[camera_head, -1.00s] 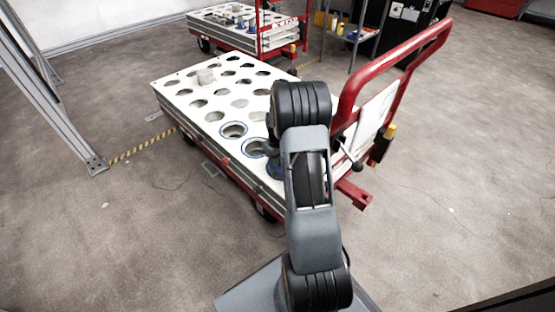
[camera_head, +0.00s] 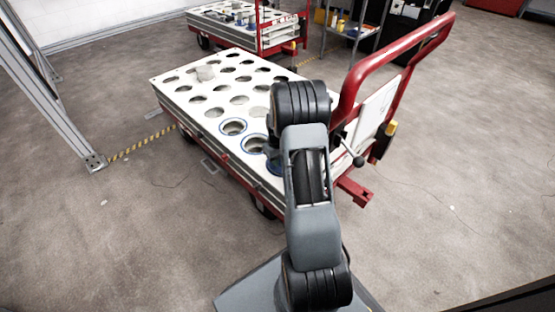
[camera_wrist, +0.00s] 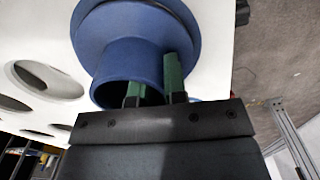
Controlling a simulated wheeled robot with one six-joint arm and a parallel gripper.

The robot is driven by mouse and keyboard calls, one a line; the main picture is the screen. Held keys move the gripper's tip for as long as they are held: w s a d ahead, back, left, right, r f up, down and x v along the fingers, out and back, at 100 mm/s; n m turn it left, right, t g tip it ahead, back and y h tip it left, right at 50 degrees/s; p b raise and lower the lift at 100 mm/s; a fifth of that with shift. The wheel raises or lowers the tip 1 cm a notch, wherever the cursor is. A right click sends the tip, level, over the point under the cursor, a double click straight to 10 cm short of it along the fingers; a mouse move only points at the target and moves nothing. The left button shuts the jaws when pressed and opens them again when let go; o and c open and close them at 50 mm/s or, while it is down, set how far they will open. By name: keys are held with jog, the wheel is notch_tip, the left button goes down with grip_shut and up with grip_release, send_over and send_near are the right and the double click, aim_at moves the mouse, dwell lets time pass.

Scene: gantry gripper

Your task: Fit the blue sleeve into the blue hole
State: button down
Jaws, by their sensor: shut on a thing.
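The blue sleeve (camera_wrist: 130,62) is in the wrist view, a tube with its open end toward me and a wide flange beyond it. My gripper (camera_wrist: 157,85) is shut on its wall, one green-padded finger inside the bore and one outside. The flange overlaps the white board; I cannot tell whether it touches it or which hole is behind it. A blue part shows beside my arm, which hides my gripper there.
The white board (camera_head: 213,122) with several round holes lies on a red cart. The cart's red handle (camera_head: 398,62) rises close to the right of my arm. A second cart and a shelf stand behind.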

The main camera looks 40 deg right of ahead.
jog(key=shift+f, duration=0.45)
jog(key=c, duration=1.1)
grip_release()
notch_tip(320, 180, up, 14)
jog(key=p, duration=0.4)
jog(key=shift+p, duration=0.4)
jog(key=s+a+r+t+p, duration=0.1)
jog(key=s+a+r+p, duration=0.5)
jog(key=r+p, duration=0.4)
jog(key=s+a+r+t+p, duration=0.1)
jog(key=s+a+r+p, duration=0.5)
jog(key=r, duration=1.3)
jog(key=s+a+r+t+p, duration=0.1)
jog(key=s+a+r+p, duration=0.4)
jog(key=a+r+p, duration=0.4)
notch_tip(320, 180, up, 5)
jog(key=p, duration=0.5)
jog(key=shift+s+r+t, duration=0.15)
jog(key=shift+s+t, duration=0.15)
jog(key=shift+s, duration=0.1)
